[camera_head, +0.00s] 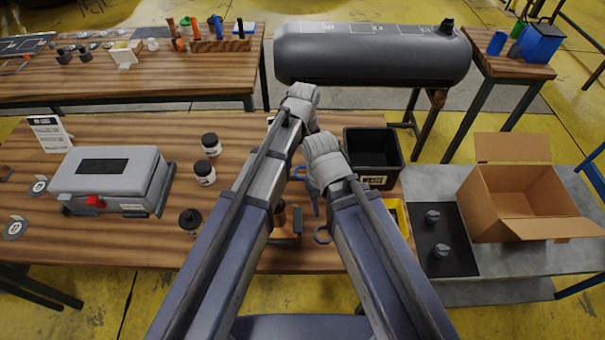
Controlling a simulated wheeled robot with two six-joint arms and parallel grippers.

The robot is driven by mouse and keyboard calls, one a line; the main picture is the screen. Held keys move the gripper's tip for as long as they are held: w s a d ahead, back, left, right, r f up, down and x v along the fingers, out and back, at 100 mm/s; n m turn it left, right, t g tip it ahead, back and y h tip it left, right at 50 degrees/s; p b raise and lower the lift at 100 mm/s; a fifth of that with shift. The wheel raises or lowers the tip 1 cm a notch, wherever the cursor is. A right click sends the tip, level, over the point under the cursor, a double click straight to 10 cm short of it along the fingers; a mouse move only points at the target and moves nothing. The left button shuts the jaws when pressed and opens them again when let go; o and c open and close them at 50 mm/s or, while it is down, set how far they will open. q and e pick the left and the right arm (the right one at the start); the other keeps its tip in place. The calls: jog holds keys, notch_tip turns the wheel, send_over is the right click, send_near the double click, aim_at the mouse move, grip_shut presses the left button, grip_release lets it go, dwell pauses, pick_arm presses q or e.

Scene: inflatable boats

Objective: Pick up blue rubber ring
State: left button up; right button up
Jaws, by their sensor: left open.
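A blue piece (300,172), probably the blue rubber ring, shows on the wooden workbench in the gap between my two forearms. My arms cover much of it, so its full outline is hidden. My left gripper (308,122) is open at the end of the left arm, above the bench and a little beyond the blue piece. Its fingers are mostly hidden behind the wrist, and I see nothing held. My right arm reaches over the bench beside it, but its gripper fingers are hidden.
A black waste bin (372,144) stands right of my wrists. Dark jars (204,172) and a grey machine (110,178) are to the left. A cardboard box (512,192) stands at right. A grey cylinder (370,58) is behind.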

aim_at(302, 173)
pick_arm(q)
jog(key=shift+s+a+f+b, duration=0.1)
jog(key=shift+f+b, duration=0.95)
jog(key=shift+f, duration=0.15)
jog(key=shift+a+f+b, duration=0.1)
jog(key=shift+f+b, duration=0.95)
jog(key=shift+f, duration=0.15)
pick_arm(e)
jog(key=shift+f, duration=2.35)
pick_arm(q)
jog(key=shift+f, duration=0.1)
pick_arm(e)
jog(key=shift+f, duration=0.15)
pick_arm(q)
jog(key=c, duration=0.9)
